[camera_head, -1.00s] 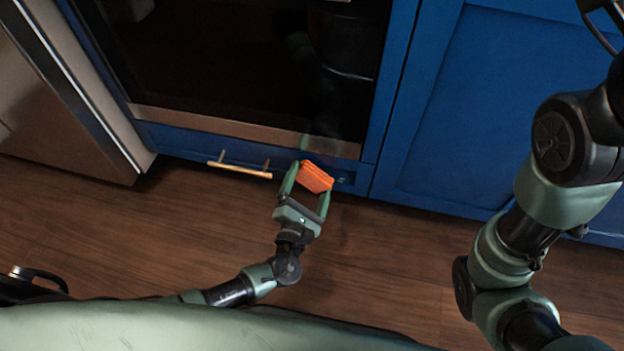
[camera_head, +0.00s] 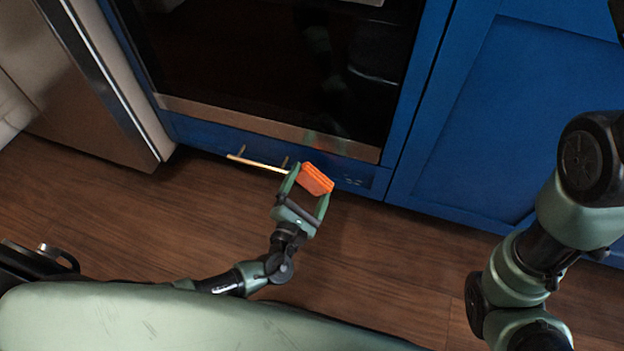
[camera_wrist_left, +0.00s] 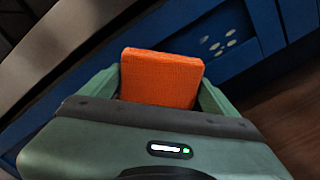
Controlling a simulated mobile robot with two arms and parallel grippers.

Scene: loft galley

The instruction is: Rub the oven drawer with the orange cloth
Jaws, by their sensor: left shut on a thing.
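The orange cloth (camera_head: 317,180) is a folded block held between the fingers of my left gripper (camera_head: 310,186). It also shows in the left wrist view (camera_wrist_left: 162,78), upright between the green fingers. The blue oven drawer (camera_head: 215,137) is the low panel under the dark oven door, with a brass bar handle (camera_head: 258,163). The cloth is in front of the drawer, just right of the handle; whether it touches the panel I cannot tell. Pale spots (camera_wrist_left: 218,47) show on the blue panel right of the cloth. My right arm is at the right; its gripper is out of the picture.
A steel appliance (camera_head: 90,90) stands at the left. A blue cabinet door (camera_head: 500,130) is at the right of the oven. The wooden floor (camera_head: 130,210) in front is clear.

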